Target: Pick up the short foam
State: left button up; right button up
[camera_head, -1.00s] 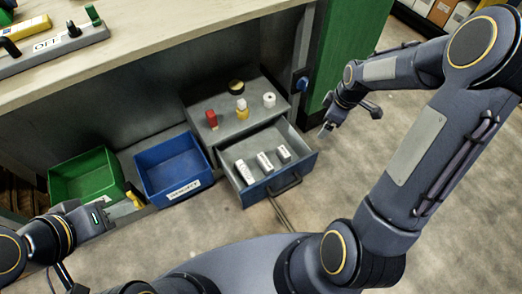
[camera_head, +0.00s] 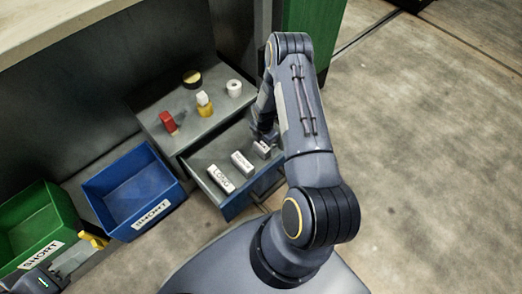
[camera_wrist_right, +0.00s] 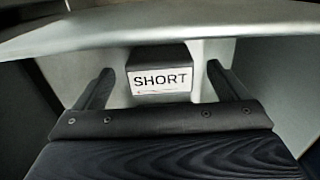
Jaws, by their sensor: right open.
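The short foam (camera_head: 262,149) is a small pale block in the open drawer, rightmost of three foam blocks. In the right wrist view its "SHORT" label (camera_wrist_right: 160,80) faces me. My right gripper (camera_head: 264,128) is over the drawer at this block, partly hidden behind my arm. In the right wrist view my right gripper (camera_wrist_right: 160,92) is open, with one finger on each side of the block and visible gaps between. My left gripper (camera_head: 75,262) is at the lower left, near the bins; its jaws are unclear.
The drawer (camera_head: 232,208) also holds a long foam (camera_head: 220,178) and a middle block (camera_head: 242,163). A red item (camera_head: 168,122), a yellow bottle (camera_head: 204,106), and a white roll (camera_head: 234,87) stand on the cabinet top. Blue (camera_head: 130,190) and green (camera_head: 35,222) bins stand left.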

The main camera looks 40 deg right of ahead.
aim_at(263, 145)
notch_tip(263, 145, down, 4)
jog(key=shift+a+f+b, duration=0.1)
jog(key=shift+b, duration=0.7)
jog(key=shift+c, duration=0.4)
jog(key=c, duration=1)
jog(key=shift+o, duration=0.2)
jog(key=shift+r, duration=0.25)
